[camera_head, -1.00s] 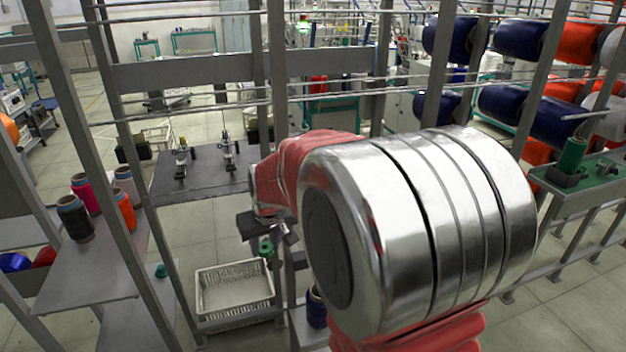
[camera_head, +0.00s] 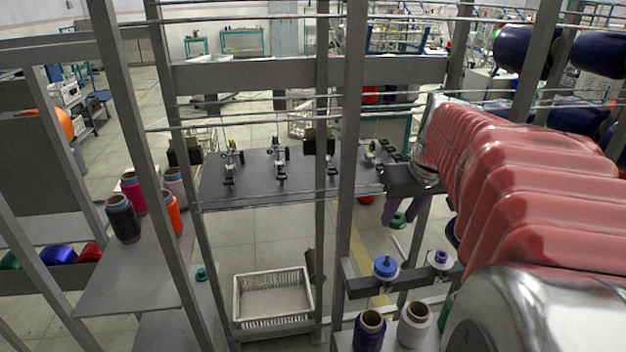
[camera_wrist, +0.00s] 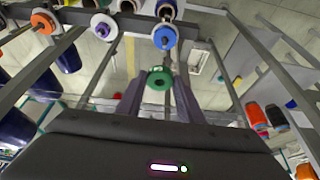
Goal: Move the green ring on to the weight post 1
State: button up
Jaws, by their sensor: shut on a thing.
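The green ring (camera_wrist: 150,79) is held between the fingertips of my gripper (camera_wrist: 159,76) in the wrist view. In the head view my gripper (camera_head: 408,214) points down, with the green ring (camera_head: 398,220) small at its tip. Beyond it in the wrist view is a bar bearing a blue disc (camera_wrist: 165,38), a white disc with a purple centre (camera_wrist: 103,27) and an orange disc (camera_wrist: 43,22). The blue disc (camera_head: 386,267) and the purple-centred disc (camera_head: 440,260) also show in the head view. I cannot tell which post is weight post 1. The ring appears apart from these discs.
Grey upright posts (camera_head: 348,150) and thin rods cross the space ahead of me. A dark table (camera_head: 240,190) with several small devices and a white basket (camera_head: 272,297) stand beyond. Thread cones (camera_head: 122,218) stand on a shelf at the left.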

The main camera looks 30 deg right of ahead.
jog(key=shift+w+a+f, duration=0.1)
jog(key=shift+w+a, duration=0.05)
jog(key=shift+a, duration=0.05)
jog(key=shift+f, duration=0.15)
send_over(388, 268)
jog(key=shift+w+f, duration=0.15)
jog(key=shift+f, duration=3.05)
jog(key=shift+f, duration=2.7)
jog(key=o, duration=1.1)
